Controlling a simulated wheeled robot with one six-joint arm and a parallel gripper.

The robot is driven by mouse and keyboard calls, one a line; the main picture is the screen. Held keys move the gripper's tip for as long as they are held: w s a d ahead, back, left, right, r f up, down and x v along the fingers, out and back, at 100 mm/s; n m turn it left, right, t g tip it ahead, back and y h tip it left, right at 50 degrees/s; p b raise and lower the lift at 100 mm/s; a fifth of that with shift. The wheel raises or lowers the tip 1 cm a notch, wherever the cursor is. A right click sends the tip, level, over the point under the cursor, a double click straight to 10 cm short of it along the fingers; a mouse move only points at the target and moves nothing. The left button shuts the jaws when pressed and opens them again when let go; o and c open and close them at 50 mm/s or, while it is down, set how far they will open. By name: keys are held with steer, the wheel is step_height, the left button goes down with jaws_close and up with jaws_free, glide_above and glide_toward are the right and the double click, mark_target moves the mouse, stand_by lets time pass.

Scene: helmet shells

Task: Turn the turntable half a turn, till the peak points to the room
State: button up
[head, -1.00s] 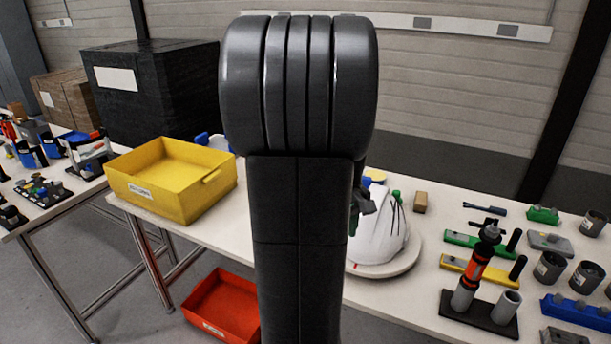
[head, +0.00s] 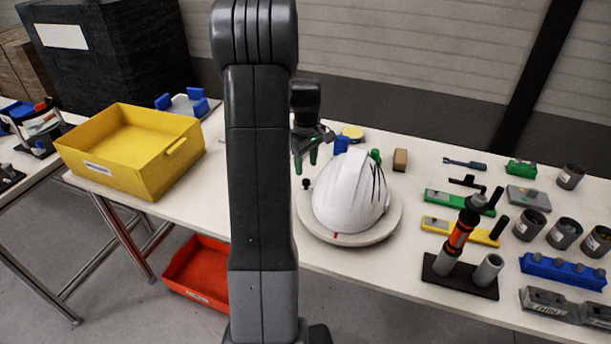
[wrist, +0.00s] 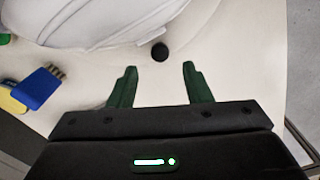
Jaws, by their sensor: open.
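The turntable (head: 388,226) is a pale round disc near the table's front edge. A white helmet shell (head: 345,192) sits on it, with dark lines on its right side; I cannot tell surely where its peak points. A small red mark (head: 335,235) shows at the front. A black knob (head: 306,184) stands at the turntable's left side. My gripper (head: 306,163) has green fingers and is open and empty, behind and above the knob. In the wrist view the knob (wrist: 159,52) lies just beyond the gap between the fingertips (wrist: 159,68), and the shell (wrist: 90,22) fills the upper left.
A yellow bin (head: 135,150) stands at the left table end, a red bin (head: 198,272) below. A blue brush (wrist: 38,88) lies near my gripper. A wooden block (head: 400,160), green and yellow tools and a black stand (head: 460,275) are to the right.

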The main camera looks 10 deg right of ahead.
mark_target(306, 180)
step_height(306, 180, down, 6)
steer(key=shift+r, duration=0.15)
jaws_close()
stand_by(0.3)
